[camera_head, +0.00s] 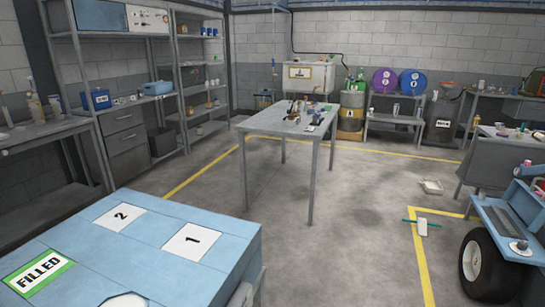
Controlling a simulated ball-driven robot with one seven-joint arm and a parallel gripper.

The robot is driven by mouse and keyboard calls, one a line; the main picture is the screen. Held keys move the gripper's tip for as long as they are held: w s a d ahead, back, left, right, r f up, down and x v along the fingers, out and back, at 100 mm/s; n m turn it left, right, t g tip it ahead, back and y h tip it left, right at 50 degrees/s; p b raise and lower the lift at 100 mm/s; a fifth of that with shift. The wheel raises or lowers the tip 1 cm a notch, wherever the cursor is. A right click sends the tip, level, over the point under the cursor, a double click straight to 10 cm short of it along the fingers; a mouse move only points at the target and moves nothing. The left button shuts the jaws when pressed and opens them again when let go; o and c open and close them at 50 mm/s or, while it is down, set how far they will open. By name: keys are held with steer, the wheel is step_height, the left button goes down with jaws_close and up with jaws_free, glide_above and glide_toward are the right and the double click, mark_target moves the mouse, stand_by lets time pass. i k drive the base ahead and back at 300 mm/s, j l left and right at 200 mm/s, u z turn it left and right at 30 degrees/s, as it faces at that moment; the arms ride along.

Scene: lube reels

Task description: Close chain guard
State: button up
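I cannot pick out a chain guard for certain in the head view. A blue wheeled machine (508,215) is cut off at the right edge, with a black tyre (484,265) below it and small parts on top. Whether it carries the guard, and how the guard stands, I cannot tell. My gripper does not show clearly in this view, so its state is hidden.
A blue bench (75,235) with plates marked 1, 2 and FILLED fills the lower left. A grey table (262,124) with small items stands mid-room. Shelves line the left wall. A white object (422,227) lies on the floor at right. Bare floor lies between.

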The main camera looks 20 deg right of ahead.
mark_target(530, 207)
steer(key=i+z, duration=0.35)
steer(key=i, duration=0.2)
steer(key=i+z, duration=0.3)
steer(key=i, duration=0.25)
steer(key=i+j+z, duration=0.2)
steer(key=i+z, duration=0.15)
steer(key=i, duration=0.2)
steer(key=i+z, duration=0.4)
steer(key=i, duration=1.45)
